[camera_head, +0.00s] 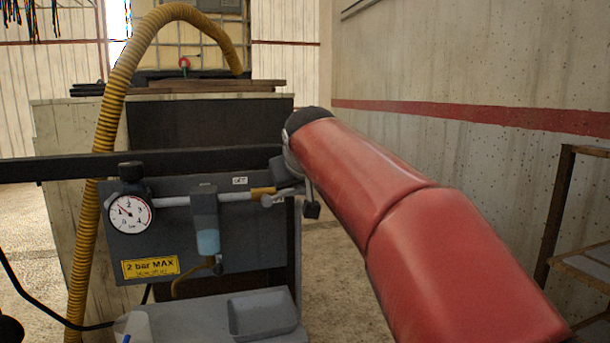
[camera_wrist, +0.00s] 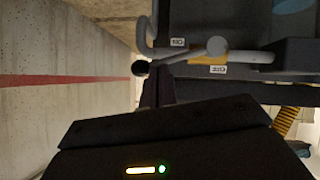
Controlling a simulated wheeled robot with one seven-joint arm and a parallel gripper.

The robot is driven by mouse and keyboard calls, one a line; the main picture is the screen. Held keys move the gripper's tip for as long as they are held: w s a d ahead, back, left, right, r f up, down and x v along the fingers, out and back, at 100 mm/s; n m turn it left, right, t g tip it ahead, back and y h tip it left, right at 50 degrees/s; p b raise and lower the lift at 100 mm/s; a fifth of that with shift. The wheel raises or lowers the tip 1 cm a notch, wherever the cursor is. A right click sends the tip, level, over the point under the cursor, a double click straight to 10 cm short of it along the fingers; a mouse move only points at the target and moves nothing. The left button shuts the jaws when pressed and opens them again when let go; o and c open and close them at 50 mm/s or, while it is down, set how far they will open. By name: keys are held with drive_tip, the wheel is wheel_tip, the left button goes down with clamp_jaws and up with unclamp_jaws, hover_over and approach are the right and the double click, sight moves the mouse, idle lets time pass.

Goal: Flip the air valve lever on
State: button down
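The air valve has a brass-yellow body (camera_head: 263,192) on the grey pipe at the right end of the dark panel. In the wrist view, which is upside down, the valve body (camera_wrist: 208,58) carries a grey lever (camera_wrist: 188,54) from a round hub. The lever runs sideways, roughly along the pipe, towards a black knob (camera_wrist: 140,68). Two small white labels sit on either side of the valve. The dark housing of my gripper (camera_wrist: 160,138) fills the bottom of the wrist view, apart from the lever. Its fingers cannot be made out, and my red arm covers part of the head view.
A pressure gauge (camera_head: 130,213), a filter with a blue bowl (camera_head: 207,240) and a yellow warning plate (camera_head: 150,267) are on the panel. A grey tray (camera_head: 262,313) lies below. A concrete wall (camera_head: 470,70) stands at right.

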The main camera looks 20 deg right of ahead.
drive_tip(key=shift+d+f+b, duration=0.25)
drive_tip(key=shift+f, duration=0.25)
drive_tip(key=shift+d+f+b, duration=0.2)
drive_tip(key=shift+f, duration=0.25)
drive_tip(key=shift+d, duration=0.1)
drive_tip(key=s+r+p, duration=0.2)
drive_tip(key=s+r, duration=0.7)
drive_tip(key=shift+r+p, duration=0.2)
drive_tip(key=shift+p, duration=0.2)
drive_tip(key=s+f+g, duration=0.2)
drive_tip(key=s+f, duration=0.5)
drive_tip(key=f, duration=0.4)
drive_tip(key=s+a+f+m+g+y, duration=0.1)
drive_tip(key=s+f, duration=0.7)
drive_tip(key=f, duration=0.2)
drive_tip(key=s+a+f+g, duration=0.1)
drive_tip(key=s+f+g, duration=0.1)
drive_tip(key=s+f, duration=0.5)
wheel_tip(320, 180, down, 5)
drive_tip(key=shift+s+a+r+g+y, duration=0.15)
drive_tip(key=shift+s+g+y, duration=0.15)
drive_tip(key=shift+y, duration=0.1)
